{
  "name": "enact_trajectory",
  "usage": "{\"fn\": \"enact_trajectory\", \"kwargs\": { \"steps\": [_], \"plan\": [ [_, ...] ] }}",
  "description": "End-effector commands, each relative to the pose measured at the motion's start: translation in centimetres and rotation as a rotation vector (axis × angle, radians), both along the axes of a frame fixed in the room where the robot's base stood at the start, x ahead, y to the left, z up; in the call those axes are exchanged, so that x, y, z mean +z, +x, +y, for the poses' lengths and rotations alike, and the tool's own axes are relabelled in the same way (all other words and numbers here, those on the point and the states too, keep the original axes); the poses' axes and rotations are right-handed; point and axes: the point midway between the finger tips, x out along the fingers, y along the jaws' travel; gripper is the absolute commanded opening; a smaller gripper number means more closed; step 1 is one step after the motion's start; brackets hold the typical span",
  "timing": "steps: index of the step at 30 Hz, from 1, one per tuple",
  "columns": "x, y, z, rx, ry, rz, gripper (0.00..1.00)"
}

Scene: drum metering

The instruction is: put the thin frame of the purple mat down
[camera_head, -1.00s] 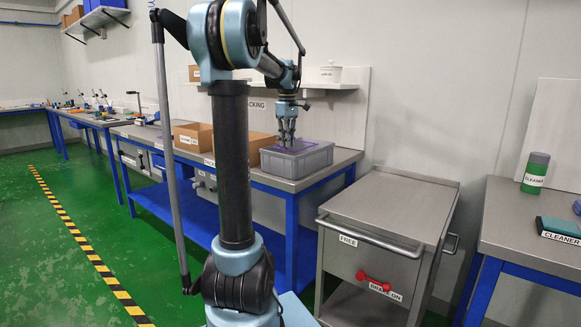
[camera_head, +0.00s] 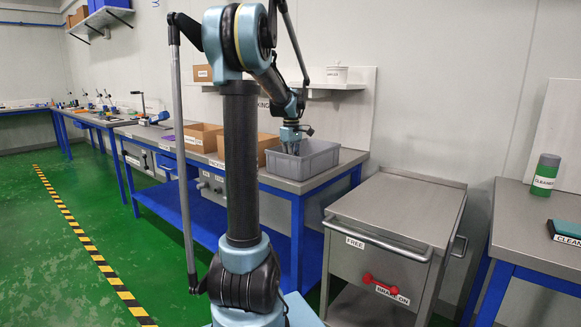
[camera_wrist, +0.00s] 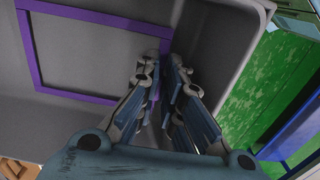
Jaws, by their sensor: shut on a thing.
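The thin purple frame (camera_wrist: 98,15) shows in the wrist view as a flat, roughly rectangular outline inside the grey crate (camera_wrist: 240,50), close to the crate's floor. I cannot tell whether it lies flat on the floor. My gripper (camera_wrist: 165,66) is shut on the frame's right side, near the crate's wall. In the head view my gripper (camera_head: 290,150) reaches down into the crate (camera_head: 302,168), and the crate's wall hides the frame.
Cardboard boxes (camera_head: 200,138) stand on the bench to the left of the crate. A shelf (camera_head: 335,87) with a white container (camera_head: 337,74) is above. A metal cart (camera_head: 400,205) marked FREE stands to the right. A side bench (camera_head: 540,225) holds a green cleaner bottle (camera_head: 545,174).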

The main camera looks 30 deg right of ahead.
Motion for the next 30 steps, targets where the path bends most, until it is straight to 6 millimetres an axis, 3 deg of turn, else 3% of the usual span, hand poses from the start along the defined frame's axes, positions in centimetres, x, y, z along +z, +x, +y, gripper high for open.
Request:
{"fn": "enact_trajectory", "kwargs": {
  "steps": [11,12,13,23,30],
  "plan": [
    [-0.7,0.0,0.0,0.0,0.0,0.0,0.0],
    [-0.7,0.0,0.0,0.0,0.0,0.0,0.12],
    [-0.7,0.0,0.0,0.0,0.0,0.0,0.16],
    [-0.6,0.0,0.0,-0.001,0.0,0.0,0.16],
    [1.6,0.0,-0.1,-0.001,0.0,0.0,0.16]
  ]
}}
